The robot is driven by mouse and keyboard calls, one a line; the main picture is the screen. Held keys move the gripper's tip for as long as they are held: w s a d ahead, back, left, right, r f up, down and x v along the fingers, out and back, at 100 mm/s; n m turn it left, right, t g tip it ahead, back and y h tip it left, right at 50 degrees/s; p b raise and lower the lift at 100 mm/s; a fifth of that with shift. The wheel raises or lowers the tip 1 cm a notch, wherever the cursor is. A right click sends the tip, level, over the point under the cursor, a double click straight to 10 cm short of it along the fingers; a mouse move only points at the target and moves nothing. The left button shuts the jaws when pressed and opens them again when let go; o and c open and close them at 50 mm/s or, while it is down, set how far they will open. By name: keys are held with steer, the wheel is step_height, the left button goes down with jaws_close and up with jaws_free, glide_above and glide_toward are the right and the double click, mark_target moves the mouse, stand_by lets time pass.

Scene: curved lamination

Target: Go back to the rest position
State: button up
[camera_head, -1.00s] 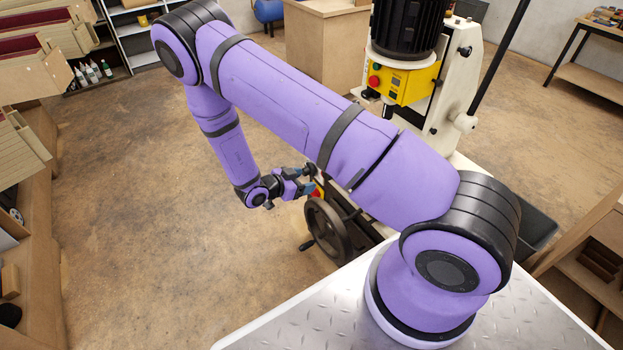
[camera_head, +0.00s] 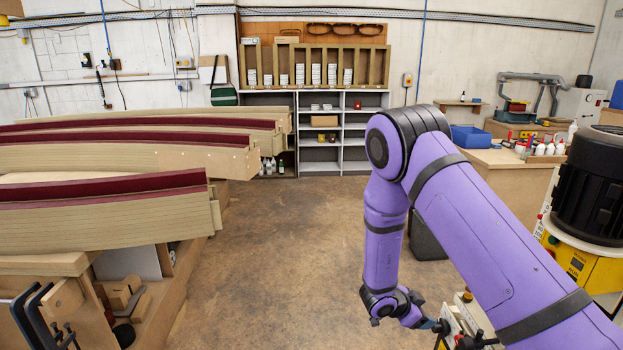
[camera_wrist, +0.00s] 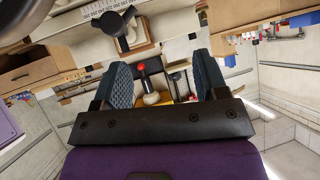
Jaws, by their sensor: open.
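My gripper (camera_head: 458,335) hangs low at the bottom right of the head view, below my bent purple arm. In the wrist view my gripper (camera_wrist: 162,75) shows two dark blue padded fingers spread apart, with nothing held between them. A red-tipped knob (camera_wrist: 141,68) on a machine part shows in the gap, beyond the fingers. I cannot tell how far away it is. In the head view the machine beside my arm has a black motor housing (camera_head: 592,188) and a yellow panel (camera_head: 578,262).
Long curved laminated pieces (camera_head: 110,150) with dark red strips lie on the left. Shelves (camera_head: 345,130) stand against the back wall. A cabinet (camera_head: 515,175) with bottles and a blue bin (camera_head: 470,137) is at the right. The brown floor (camera_head: 270,250) in the middle is clear.

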steer(key=w+a+r+n+t+y, duration=0.2)
steer(key=w+a+r+y, duration=0.1)
steer(key=r, duration=0.6)
steer(key=w+a+r+n+t+y, duration=0.1)
steer(key=w+a+r+t+y, duration=0.2)
steer(key=r, duration=0.5)
steer(key=s+a+r+n+y, duration=0.1)
steer(key=s+r+n+y, duration=0.2)
steer(key=r, duration=0.5)
steer(key=s+a+r+n+y, duration=0.1)
steer(key=s+r+n+y, duration=0.2)
steer(key=r, duration=0.5)
steer(key=s+d+r+n+g+y, duration=0.1)
steer(key=s+r+n, duration=0.1)
steer(key=s+r, duration=0.4)
steer(key=s+d+r+n, duration=0.15)
steer(key=s+r, duration=0.25)
steer(key=s, duration=0.5)
steer(key=s+d+r+n+g+h, duration=0.1)
steer(key=s+d+n, duration=0.1)
steer(key=s, duration=0.6)
steer(key=s+d+r+n+g+h, duration=0.1)
steer(key=s+d+n, duration=0.1)
steer(key=s, duration=0.6)
steer(key=shift+s+d, duration=0.2)
steer(key=shift+d, duration=0.2)
steer(key=shift+w, duration=0.1)
